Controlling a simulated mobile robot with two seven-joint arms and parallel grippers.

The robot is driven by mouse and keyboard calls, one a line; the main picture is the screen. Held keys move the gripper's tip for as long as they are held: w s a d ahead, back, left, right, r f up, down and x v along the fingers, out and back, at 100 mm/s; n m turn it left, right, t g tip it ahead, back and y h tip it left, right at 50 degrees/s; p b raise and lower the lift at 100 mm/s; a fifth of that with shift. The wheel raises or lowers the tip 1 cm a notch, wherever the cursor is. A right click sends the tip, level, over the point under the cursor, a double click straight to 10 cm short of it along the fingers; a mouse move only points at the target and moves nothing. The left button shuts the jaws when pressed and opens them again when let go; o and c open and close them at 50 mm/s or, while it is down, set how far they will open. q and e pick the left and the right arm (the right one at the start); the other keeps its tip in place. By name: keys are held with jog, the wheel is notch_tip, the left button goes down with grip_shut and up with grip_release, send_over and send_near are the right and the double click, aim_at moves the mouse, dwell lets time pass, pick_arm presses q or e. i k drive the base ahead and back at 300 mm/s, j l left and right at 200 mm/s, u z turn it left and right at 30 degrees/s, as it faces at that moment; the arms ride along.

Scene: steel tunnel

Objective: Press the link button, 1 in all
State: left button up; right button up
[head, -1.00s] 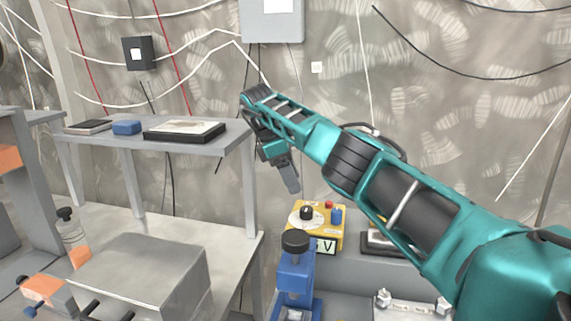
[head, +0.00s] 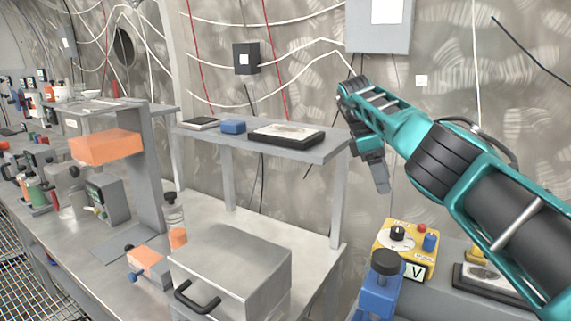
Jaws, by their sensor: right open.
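I cannot tell for sure which thing is the link button. A yellow box (head: 405,245) at the lower right carries a black knob (head: 397,233), a small red button (head: 422,229), a blue part and a display that reads V. My left gripper is out of view.
A grey shelf (head: 330,147) stands left of my right gripper, with a blue box (head: 233,126) and flat black items on it. Below it is a metal case (head: 230,265) with a black handle. A blue device (head: 380,285) stands before the yellow box. A long bench runs left.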

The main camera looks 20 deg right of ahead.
aim_at(422, 227)
jog(key=k, duration=1)
